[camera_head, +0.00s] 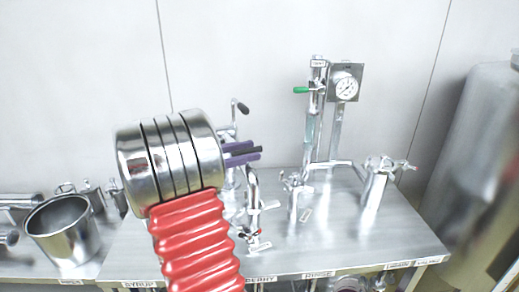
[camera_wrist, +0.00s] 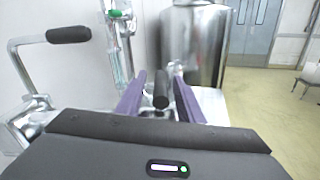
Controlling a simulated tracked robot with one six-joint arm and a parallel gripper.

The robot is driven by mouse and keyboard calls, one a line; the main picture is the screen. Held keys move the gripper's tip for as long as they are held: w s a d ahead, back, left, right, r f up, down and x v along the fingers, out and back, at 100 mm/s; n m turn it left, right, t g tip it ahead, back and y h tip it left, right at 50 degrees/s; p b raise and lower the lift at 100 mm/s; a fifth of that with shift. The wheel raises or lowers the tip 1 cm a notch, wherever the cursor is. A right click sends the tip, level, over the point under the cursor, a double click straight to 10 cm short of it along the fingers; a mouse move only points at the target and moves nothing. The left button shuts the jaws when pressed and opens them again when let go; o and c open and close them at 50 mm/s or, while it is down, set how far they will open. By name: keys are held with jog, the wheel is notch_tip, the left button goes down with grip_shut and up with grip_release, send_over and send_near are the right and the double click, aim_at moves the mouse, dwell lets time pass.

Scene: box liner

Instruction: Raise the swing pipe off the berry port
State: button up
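The swing pipe appears to be the bent steel pipe (camera_head: 253,190) on the steel table, behind the BERRY label (camera_head: 261,279). Its lower end is near the table fittings; whether it sits on the port is too small to tell. My gripper (camera_head: 251,152), with two purple fingers, is level above and left of the pipe. In the wrist view my gripper (camera_wrist: 160,76) is open, with a black grip (camera_wrist: 161,90) between its fingers and visible gaps at both sides. My wrist hides the grip's mounting in the head view.
Another black-gripped steel handle (camera_wrist: 68,34) stands left of the fingers. A steel pot (camera_head: 62,230) is left; a large tank (camera_head: 470,150) is right.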

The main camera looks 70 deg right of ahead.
aim_at(259, 149)
jog(key=shift+x, duration=2.05)
jog(key=shift+c, duration=0.2)
grip_shut()
